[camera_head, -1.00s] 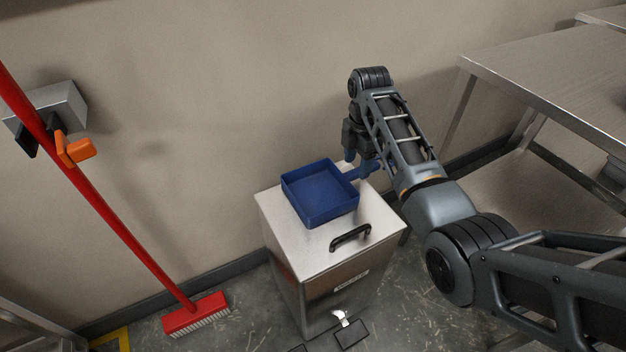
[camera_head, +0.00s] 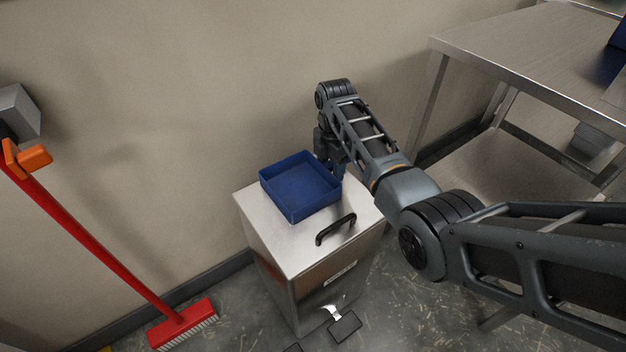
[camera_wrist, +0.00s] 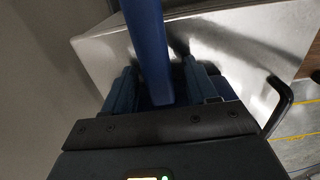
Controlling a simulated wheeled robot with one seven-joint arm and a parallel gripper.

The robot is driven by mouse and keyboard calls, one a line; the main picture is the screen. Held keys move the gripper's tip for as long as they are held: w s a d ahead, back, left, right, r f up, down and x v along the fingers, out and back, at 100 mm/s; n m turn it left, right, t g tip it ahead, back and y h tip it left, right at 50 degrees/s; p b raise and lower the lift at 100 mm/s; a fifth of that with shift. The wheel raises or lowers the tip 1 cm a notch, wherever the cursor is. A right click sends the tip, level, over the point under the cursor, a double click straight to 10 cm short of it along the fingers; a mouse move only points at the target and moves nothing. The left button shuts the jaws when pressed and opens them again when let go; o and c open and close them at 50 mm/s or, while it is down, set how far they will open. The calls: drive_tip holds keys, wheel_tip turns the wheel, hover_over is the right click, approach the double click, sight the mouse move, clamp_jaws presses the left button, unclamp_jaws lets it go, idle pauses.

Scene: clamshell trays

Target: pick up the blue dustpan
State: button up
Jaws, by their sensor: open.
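The blue dustpan (camera_head: 300,186) is a square, shallow-walled pan lying on the lid of a metal bin (camera_head: 262,228). In the wrist view its blue handle (camera_wrist: 149,50) runs down the picture between the two fingers of my gripper (camera_wrist: 160,92). My gripper, also in the head view (camera_head: 332,165), is at the right rear of the pan, beside the handle side. It is open, with a finger on each side of the handle. In the head view my arm hides most of the handle and the fingertips.
The lid has a black handle (camera_head: 336,229) at its front right. A wall stands close behind the bin. A steel table (camera_head: 520,50) is at the right. A red broom (camera_head: 105,250) leans at the left below a wall holder (camera_head: 22,110).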

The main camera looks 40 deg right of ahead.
clamp_jaws()
idle(0.4)
drive_tip(key=shift+r, duration=0.1)
drive_tip(key=shift+r, duration=0.5)
drive_tip(key=r, duration=0.1)
drive_tip(key=r+p, duration=0.1)
drive_tip(key=s+d+r, duration=0.1)
drive_tip(key=shift+r+p, duration=0.35)
drive_tip(key=shift+r, duration=0.05)
drive_tip(key=s+d+r+p, duration=0.2)
drive_tip(key=s+d+r, duration=0.4)
drive_tip(key=s, duration=0.2)
drive_tip(key=s+a+m+p, duration=0.2)
drive_tip(key=a+m+p, duration=0.2)
drive_tip(key=a+m, duration=0.5)
drive_tip(key=s+a+f+m+p, duration=0.1)
drive_tip(key=a+m+p, duration=0.3)
drive_tip(key=a+m, duration=0.5)
drive_tip(key=s+a, duration=0.1)
drive_tip(key=a, duration=0.5)
drive_tip(key=shift+s+a+f+p, duration=0.2)
drive_tip(key=shift+s+f+p, duration=0.1)
